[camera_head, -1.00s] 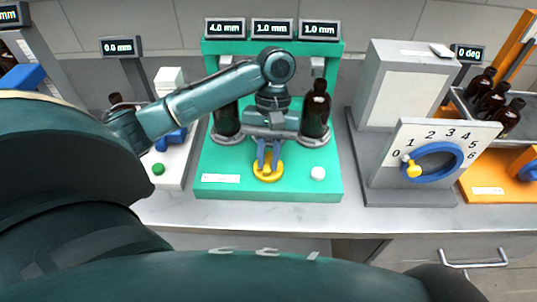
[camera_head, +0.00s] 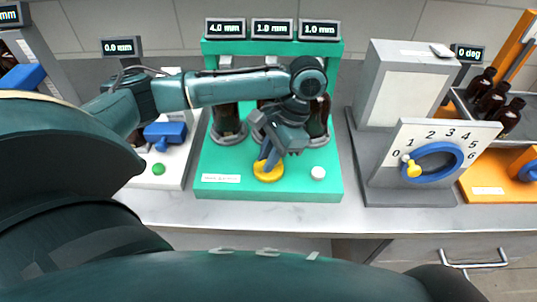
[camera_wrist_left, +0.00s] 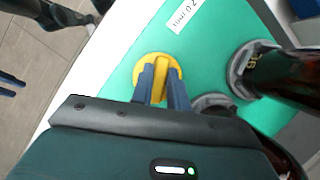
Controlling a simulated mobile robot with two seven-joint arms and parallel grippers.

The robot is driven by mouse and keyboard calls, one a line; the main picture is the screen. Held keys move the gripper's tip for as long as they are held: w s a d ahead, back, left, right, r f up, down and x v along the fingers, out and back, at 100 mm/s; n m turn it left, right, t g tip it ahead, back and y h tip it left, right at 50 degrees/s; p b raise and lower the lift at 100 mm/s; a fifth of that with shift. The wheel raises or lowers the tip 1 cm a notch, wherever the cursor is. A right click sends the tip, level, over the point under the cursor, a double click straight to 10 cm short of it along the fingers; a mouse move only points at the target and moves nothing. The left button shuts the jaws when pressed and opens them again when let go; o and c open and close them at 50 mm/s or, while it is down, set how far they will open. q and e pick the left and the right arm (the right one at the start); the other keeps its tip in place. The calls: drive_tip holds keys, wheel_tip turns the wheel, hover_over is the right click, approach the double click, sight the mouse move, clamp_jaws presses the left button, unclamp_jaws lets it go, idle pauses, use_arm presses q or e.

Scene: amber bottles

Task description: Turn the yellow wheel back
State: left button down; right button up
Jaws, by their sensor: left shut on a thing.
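The yellow wheel (camera_head: 268,173) lies flat on the front of the green station (camera_head: 222,187). My left gripper (camera_head: 264,165) comes down on it from above, its blue fingers shut on the wheel's raised bar. In the left wrist view the yellow wheel (camera_wrist_left: 159,62) shows its bar between the two fingers of my left gripper (camera_wrist_left: 161,84). Behind the wheel, amber bottles (camera_head: 226,118) stand in grey round holders, partly hidden by my left arm. Three displays above read 4.0 mm (camera_head: 225,28), 1.0 mm (camera_head: 272,29) and 1.0 mm (camera_head: 319,29). My right gripper is not in view.
A white button (camera_head: 318,173) sits right of the wheel. A grey station with a blue dial ring (camera_head: 458,158) and numbered plate stands to the right. A white station with a green button (camera_head: 159,169) and blue part is on the left.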

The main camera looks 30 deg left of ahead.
use_arm(q)
drive_tip(key=m, duration=0.2)
drive_tip(key=m+t+y, duration=0.1)
drive_tip(key=m, duration=0.2)
drive_tip(key=shift+t, duration=0.3)
drive_tip(key=shift+m, duration=0.3)
drive_tip(key=c, duration=1.4)
unclamp_jaws()
drive_tip(key=shift+o, duration=0.2)
drive_tip(key=v, duration=1.3)
drive_tip(key=shift+d, duration=0.25)
drive_tip(key=shift+s+y, duration=0.15)
drive_tip(key=shift+y, duration=0.15)
